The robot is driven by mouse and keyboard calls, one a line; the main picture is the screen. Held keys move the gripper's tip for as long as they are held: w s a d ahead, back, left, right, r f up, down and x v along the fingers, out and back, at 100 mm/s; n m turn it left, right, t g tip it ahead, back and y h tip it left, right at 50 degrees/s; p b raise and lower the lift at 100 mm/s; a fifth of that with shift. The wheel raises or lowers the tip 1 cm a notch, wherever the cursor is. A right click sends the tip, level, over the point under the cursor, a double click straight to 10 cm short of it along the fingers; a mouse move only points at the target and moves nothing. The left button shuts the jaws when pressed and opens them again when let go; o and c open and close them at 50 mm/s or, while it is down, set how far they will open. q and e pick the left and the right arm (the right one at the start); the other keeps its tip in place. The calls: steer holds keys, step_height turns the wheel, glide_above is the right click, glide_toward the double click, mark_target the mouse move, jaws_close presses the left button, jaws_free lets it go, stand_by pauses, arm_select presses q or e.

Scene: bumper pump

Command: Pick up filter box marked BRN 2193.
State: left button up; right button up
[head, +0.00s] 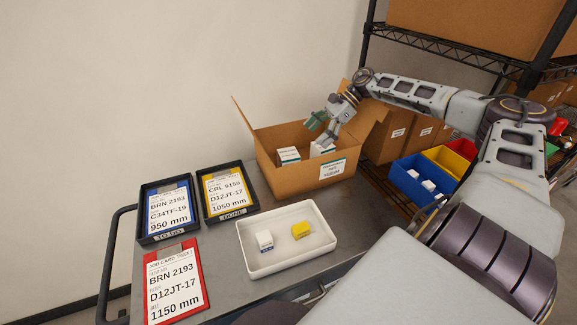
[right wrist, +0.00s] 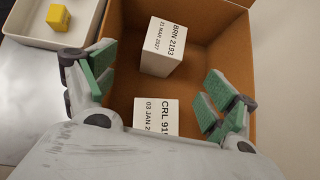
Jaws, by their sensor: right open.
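The filter box marked BRN 2193 (right wrist: 163,50) is white and stands in the open cardboard box (right wrist: 205,28) in the right wrist view. In the head view it appears to be the left white box (head: 288,155) in the carton (head: 290,182). A second white box, marked CRL 915 with the rest cut off (right wrist: 155,116), is nearer my wrist; it appears as the right one (head: 322,149) in the head view. My right gripper (head: 321,127) is open and empty above the carton, its green-padded fingers (right wrist: 162,88) spread either side of the boxes. My left gripper is not in view.
A white tray (head: 287,266) with a white and a yellow block stands in front of the carton. Job cards lie at left: blue (head: 168,208), yellow (head: 226,190), red (head: 174,284). Shelving with coloured bins (head: 422,180) stands at right. Carton flaps stick up around the opening.

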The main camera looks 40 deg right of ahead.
steer(key=shift+f, duration=0.15)
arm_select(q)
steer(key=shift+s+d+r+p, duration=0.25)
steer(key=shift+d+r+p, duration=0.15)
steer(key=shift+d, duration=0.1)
arm_select(e)
steer(key=x, duration=0.8)
steer(key=shift+a, duration=0.15)
steer(key=shift+w+f, duration=0.1)
